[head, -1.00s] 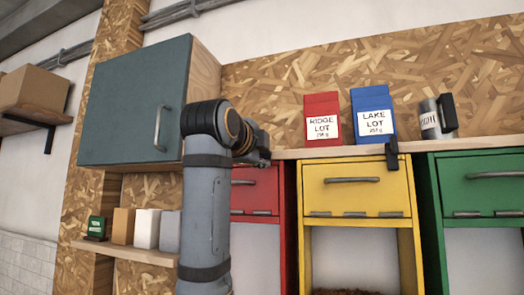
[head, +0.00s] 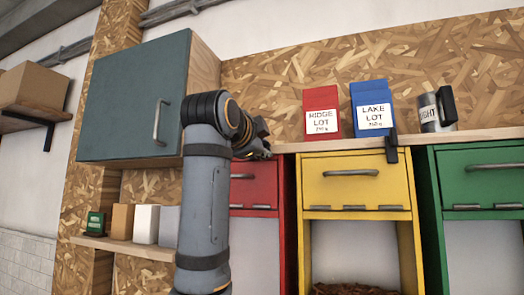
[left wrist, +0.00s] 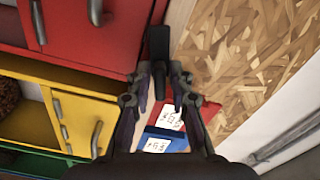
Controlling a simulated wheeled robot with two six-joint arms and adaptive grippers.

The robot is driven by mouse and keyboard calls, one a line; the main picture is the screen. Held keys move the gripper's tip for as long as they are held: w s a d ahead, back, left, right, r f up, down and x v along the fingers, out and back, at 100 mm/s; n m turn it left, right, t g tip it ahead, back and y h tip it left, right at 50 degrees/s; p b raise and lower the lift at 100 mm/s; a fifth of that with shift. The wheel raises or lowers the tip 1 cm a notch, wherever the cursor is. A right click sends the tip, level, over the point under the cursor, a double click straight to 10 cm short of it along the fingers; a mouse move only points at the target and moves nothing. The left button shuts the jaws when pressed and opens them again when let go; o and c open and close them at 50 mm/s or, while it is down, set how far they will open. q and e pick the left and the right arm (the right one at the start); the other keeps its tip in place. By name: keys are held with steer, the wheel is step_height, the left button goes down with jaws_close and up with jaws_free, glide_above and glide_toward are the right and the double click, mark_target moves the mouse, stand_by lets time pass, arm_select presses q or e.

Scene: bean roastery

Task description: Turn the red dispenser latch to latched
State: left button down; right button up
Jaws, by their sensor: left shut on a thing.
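The red dispenser (head: 254,192) stands under the shelf, partly hidden behind my left arm in the head view. It also fills the upper left of the left wrist view (left wrist: 95,35). My left gripper (head: 264,148) is at the shelf's front edge near the top of the red dispenser. In the left wrist view its two fingers (left wrist: 160,78) are closed around a dark latch handle (left wrist: 159,43) beside the red front. The head view hides this latch behind the gripper, so its exact angle is hard to tell. My right gripper is not in view.
A yellow dispenser (head: 355,162) and a green dispenser (head: 480,165) stand to the right. Another black latch (head: 391,150) is at the shelf edge. Red (head: 321,98) and blue (head: 371,94) bags and a canister (head: 428,112) stand on the shelf. A teal cabinet (head: 130,95) is left.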

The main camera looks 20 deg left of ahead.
arm_select(q)
steer(key=n+b, duration=0.1)
steer(key=n, duration=0.2)
steer(key=shift+n, duration=0.4)
steer(key=n, duration=0.3)
steer(key=shift+n+b, duration=0.3)
steer(key=shift+b, duration=0.05)
steer(key=n, duration=0.3)
steer(key=shift+n+b, duration=0.45)
steer(key=shift+n, duration=1.35)
steer(key=c, duration=1.4)
jaws_free()
